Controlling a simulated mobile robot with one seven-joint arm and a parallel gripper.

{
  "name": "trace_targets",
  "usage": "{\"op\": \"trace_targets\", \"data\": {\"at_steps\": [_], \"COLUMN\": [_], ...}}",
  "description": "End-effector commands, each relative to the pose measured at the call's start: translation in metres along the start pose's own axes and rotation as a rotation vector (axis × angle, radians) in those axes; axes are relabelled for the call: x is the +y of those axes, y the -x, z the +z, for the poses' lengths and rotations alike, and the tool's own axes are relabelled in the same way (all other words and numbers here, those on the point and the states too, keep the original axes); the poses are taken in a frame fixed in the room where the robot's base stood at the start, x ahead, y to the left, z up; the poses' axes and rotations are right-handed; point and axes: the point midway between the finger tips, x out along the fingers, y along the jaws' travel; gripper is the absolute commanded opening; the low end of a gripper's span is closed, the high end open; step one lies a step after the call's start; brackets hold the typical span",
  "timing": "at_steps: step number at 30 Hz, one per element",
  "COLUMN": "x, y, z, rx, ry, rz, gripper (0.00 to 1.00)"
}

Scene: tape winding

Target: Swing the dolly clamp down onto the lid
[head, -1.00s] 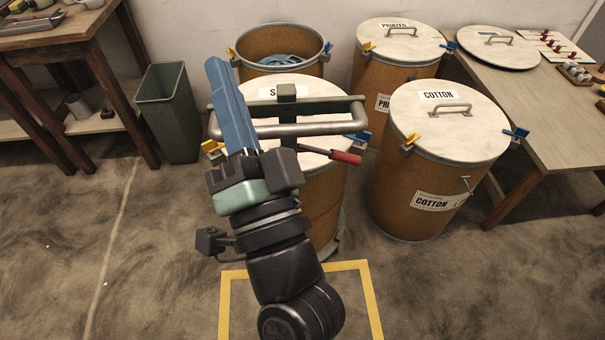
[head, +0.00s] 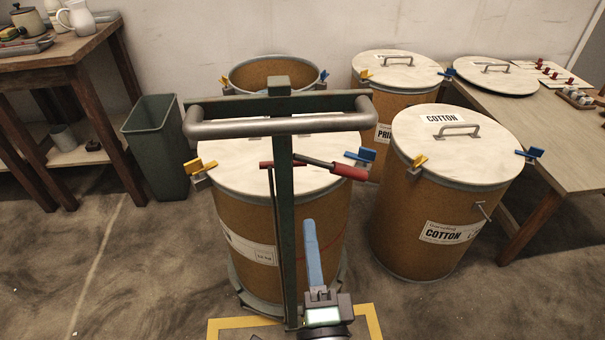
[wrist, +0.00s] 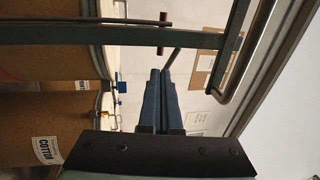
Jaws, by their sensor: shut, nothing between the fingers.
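The dolly (head: 288,225) has a green upright post with a grey bar handle (head: 270,126) across its top. It stands at the front of a brown drum (head: 327,225) with a pale lid (head: 225,165). The clamp lever (head: 349,172), with a red grip, extends right from the post over the lid. I cannot tell whether the clamp touches the lid. My gripper (head: 308,224) has blue fingers, shut and empty, pointing up just right of the post, below the lever. In the wrist view, the closed fingers (wrist: 160,74) point toward the post (wrist: 130,38).
The cotton drum (head: 444,195) stands close on the right, with more drums behind. A green bin (head: 158,150) is on the left. A table (head: 560,130) is at right and a wooden bench (head: 60,60) at left. Yellow floor tape (head: 240,322) lies in front.

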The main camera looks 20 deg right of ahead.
Motion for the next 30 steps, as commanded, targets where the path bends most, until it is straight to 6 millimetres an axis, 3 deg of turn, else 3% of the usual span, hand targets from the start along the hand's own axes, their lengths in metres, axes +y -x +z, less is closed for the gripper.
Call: {"op": "trace_targets", "data": {"at_steps": [6, 15, 21, 30], "x": [-0.005, -0.003, -0.001, 0.0], "y": [-0.041, -0.087, -0.101, -0.103], "z": [0.001, 0.001, 0.001, 0.001], "rx": [-0.002, -0.002, -0.002, -0.002], "ry": [-0.001, -0.001, 0.001, 0.001], "rz": [-0.003, -0.002, -0.001, 0.0], "gripper": [0.0, 0.0, 0.0, 0.0]}}
